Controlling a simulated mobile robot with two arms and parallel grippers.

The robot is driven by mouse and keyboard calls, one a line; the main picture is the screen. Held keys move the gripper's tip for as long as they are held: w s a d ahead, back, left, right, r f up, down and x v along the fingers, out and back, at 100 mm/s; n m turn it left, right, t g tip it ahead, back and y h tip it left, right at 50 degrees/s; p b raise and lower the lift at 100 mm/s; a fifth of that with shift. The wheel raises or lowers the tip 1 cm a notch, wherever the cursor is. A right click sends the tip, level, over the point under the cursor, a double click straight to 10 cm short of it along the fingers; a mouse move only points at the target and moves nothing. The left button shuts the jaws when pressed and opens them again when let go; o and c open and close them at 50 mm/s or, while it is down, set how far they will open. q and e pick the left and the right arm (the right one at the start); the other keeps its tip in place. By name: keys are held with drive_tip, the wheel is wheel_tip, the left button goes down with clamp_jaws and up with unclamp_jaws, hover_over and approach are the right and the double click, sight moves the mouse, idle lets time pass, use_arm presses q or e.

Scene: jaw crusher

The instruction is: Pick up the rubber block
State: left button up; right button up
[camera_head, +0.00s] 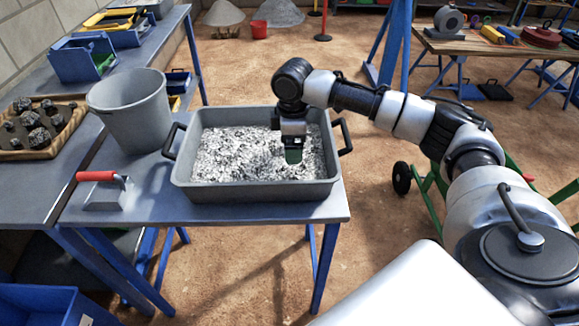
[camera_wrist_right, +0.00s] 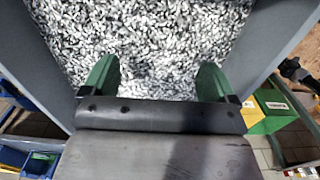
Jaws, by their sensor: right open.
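I cannot make out a rubber block in either view. A grey tray (camera_head: 250,190) full of loose black, white and grey chips (camera_head: 232,155) stands on the blue-legged table. My right gripper (camera_head: 293,156) reaches down into the right part of the tray, over or at the chips; the exact gap is unclear. In the right wrist view its two green fingers (camera_wrist_right: 156,82) are apart, with only chips visible between them. My left gripper is not in view.
A grey bucket (camera_head: 132,110) and a red-handled trowel (camera_head: 104,190) are left of the tray. A wooden tray (camera_head: 62,138) of dark rocks is further left. The tray's walls and black handles (camera_head: 345,136) surround my right gripper. A workbench (camera_head: 470,47) stands back right.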

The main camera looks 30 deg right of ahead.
sight(291, 167)
wheel_tip(291, 167, down, 7)
drive_tip(key=shift+a+f, duration=0.1)
drive_tip(key=c, duration=1.1)
